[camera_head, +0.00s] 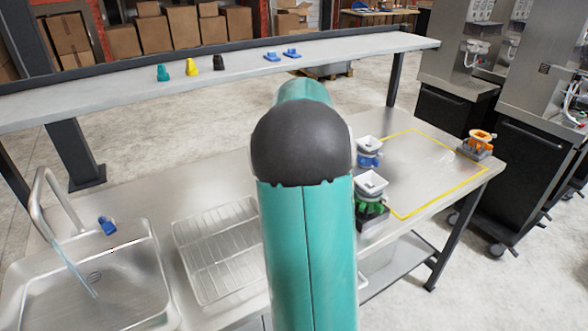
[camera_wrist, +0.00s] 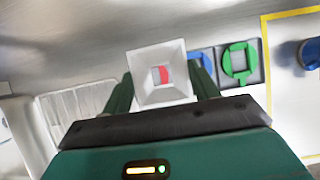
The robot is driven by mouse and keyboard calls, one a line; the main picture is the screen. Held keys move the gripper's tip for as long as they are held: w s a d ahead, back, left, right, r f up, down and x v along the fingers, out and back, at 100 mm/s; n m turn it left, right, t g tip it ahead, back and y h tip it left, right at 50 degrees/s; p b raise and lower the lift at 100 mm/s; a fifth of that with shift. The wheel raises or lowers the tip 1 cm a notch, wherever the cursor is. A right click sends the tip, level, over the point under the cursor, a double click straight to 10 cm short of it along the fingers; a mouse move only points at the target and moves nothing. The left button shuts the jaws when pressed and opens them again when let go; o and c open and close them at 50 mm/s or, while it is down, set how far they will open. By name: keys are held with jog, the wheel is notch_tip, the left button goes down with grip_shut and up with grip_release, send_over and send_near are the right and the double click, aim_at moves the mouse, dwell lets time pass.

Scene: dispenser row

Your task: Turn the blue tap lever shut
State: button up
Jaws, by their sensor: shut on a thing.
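The blue tap lever (camera_head: 107,225) sits on the sink's back rim in the head view. The tap (camera_head: 45,190) arches over the sink (camera_head: 150,290), and a stream of water (camera_head: 75,268) runs from it into the basin. The lever is not seen in the wrist view. My gripper (camera_wrist: 163,88) is shut on a white square funnel (camera_wrist: 145,60) with a red spot in its middle. In the head view my arm hides the gripper; it appears far from the lever.
A wire drying rack (camera_head: 215,250) lies right of the sink. White funnels stand on a blue holder (camera_head: 369,160) and a green holder (camera_head: 372,207). An orange holder (camera_head: 481,140) stands beside a yellow-taped area (camera_head: 425,165). A shelf (camera_head: 230,68) spans the back.

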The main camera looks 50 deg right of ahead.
jog(key=w+d+f, duration=0.1)
jog(key=d+f, duration=0.1)
jog(key=w+d+f, duration=0.2)
jog(key=d+f, duration=0.1)
jog(key=w+d+f, duration=0.1)
jog(key=d+f, duration=0.1)
jog(key=d, duration=0.1)
jog(key=shift+w+f, duration=0.2)
jog(key=shift+f, duration=1.75)
jog(key=shift+f, duration=0.15)
jog(key=o, duration=1)
